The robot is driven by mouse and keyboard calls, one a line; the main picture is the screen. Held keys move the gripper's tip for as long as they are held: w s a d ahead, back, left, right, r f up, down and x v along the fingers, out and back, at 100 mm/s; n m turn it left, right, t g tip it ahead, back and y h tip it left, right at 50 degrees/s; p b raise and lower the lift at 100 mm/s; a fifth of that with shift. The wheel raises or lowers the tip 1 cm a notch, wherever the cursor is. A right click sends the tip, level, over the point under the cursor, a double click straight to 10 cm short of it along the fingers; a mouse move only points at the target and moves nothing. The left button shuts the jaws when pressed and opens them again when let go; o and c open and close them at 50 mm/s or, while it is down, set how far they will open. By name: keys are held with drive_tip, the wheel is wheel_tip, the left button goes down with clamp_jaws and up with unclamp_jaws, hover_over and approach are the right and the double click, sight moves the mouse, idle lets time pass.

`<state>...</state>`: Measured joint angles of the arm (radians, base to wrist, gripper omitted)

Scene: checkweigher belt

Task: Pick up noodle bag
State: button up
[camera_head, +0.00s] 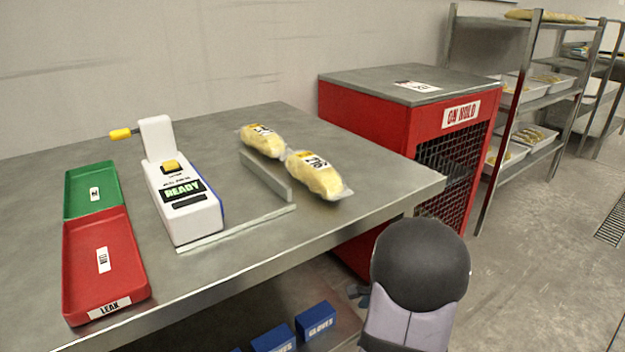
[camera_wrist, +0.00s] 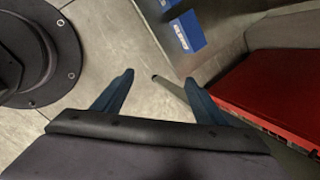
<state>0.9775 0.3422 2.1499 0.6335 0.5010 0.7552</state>
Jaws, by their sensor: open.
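Two clear bags of yellow noodles lie on the grey metal table (camera_head: 110,158). The far noodle bag (camera_head: 264,143) lies near a low metal rail; the near noodle bag (camera_head: 318,178) lies to its right, by the rail's right end and close to the table's right side. Both carry a printed label. My gripper shows in the wrist view (camera_wrist: 157,84), with two blue fingers spread apart and nothing between them. It points down at the floor, off the table. In the head view my arm is low in front of the table, away from the bags.
A white machine reading READY (camera_head: 183,209) stands left of the bags. A green tray (camera_head: 92,180) and a red LEAK tray (camera_head: 115,265) lie further left. A red ON HOLD cage (camera_head: 400,120) stands behind right. Blue gloves boxes (camera_head: 316,322) sit below the table.

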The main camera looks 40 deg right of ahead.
drive_tip(key=s+d+r+h+p, duration=0.25)
drive_tip(key=d+r+p, duration=0.35)
drive_tip(key=d+r, duration=0.3)
drive_tip(key=s+d+r+h+p, duration=0.2)
drive_tip(key=s+d+r+p, duration=0.3)
drive_tip(key=d+r, duration=0.45)
drive_tip(key=w+d+r+n+h+p, duration=0.1)
drive_tip(key=w+d+r+n+p, duration=0.2)
drive_tip(key=r, duration=0.4)
drive_tip(key=w+d+r+n+h+p, duration=0.1)
drive_tip(key=w+d+r+n+p, duration=0.15)
drive_tip(key=r+n+p, duration=0.4)
drive_tip(key=w+d+r+n+h+p, duration=0.2)
drive_tip(key=d+r+p, duration=0.15)
drive_tip(key=r, duration=0.45)
wheel_tip(320, 180, up, 5)
drive_tip(key=n+y+p, duration=0.9)
drive_tip(key=n+p, duration=0.1)
drive_tip(key=n, duration=0.4)
hover_over(315, 162)
drive_tip(key=s, duration=0.2)
drive_tip(key=shift+s+d+r+h, duration=0.15)
drive_tip(key=shift+s+r+h, duration=0.05)
drive_tip(key=shift+h, duration=0.05)
drive_tip(key=shift+a+f, duration=0.1)
drive_tip(key=shift+a, duration=0.15)
drive_tip(key=shift+p+x, duration=1.05)
drive_tip(key=shift+x, duration=2.65)
drive_tip(key=shift+d, duration=0.1)
